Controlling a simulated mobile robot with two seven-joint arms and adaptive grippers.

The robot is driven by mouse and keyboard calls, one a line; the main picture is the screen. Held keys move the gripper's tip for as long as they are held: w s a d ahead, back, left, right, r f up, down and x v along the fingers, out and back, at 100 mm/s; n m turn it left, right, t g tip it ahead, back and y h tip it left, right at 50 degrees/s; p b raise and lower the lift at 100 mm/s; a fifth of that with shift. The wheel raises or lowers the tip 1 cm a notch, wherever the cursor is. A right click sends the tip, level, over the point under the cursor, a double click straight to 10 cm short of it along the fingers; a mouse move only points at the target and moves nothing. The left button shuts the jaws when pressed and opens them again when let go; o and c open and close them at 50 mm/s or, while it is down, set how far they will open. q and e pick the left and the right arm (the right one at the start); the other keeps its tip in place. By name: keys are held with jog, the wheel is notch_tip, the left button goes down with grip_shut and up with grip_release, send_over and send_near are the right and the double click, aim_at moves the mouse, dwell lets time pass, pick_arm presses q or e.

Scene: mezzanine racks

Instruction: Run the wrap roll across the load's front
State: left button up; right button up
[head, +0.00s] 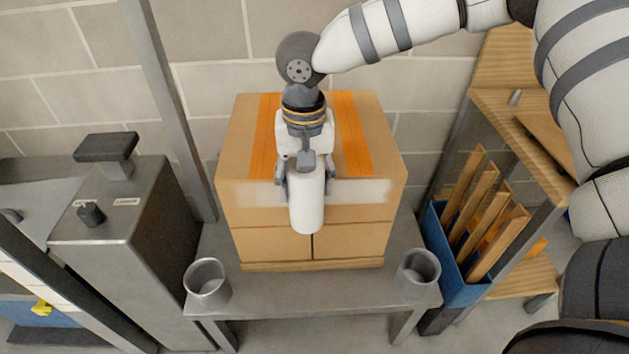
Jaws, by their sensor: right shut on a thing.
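The load (355,245) is a stack of brown cardboard boxes with two orange bands over its top. It stands on a thin wooden base on a grey metal table (325,295). A pale, whitish strip (362,192) runs across the upper part of its front. The white wrap roll (308,217) is held upright at about the middle of that front. My right gripper (307,187) reaches down over the load and is shut on the roll, one finger on each side. I cannot tell whether the roll touches the boxes. My left gripper is out of view.
Metal cups stand at the table's front left (208,284) and front right (417,272). A grey metal cabinet (130,225) with a raised top piece is on the left. A blue bin (462,285) of wooden slats and a wooden rack (500,105) are on the right.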

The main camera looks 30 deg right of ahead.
jog(key=shift+w+a, duration=0.5)
jog(key=shift+a, duration=0.3)
pick_arm(q)
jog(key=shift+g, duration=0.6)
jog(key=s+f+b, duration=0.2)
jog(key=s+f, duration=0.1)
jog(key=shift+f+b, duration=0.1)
jog(key=shift+b, duration=0.25)
pick_arm(e)
jog(key=w+a, duration=0.6)
jog(key=a, duration=0.3)
jog(key=shift+a, duration=0.35)
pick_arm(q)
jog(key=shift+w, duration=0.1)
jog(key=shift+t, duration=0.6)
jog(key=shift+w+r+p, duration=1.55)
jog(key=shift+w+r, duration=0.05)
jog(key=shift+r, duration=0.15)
pick_arm(e)
jog(key=s+a, duration=0.3)
jog(key=s, duration=0.3)
jog(key=shift+a, duration=0.35)
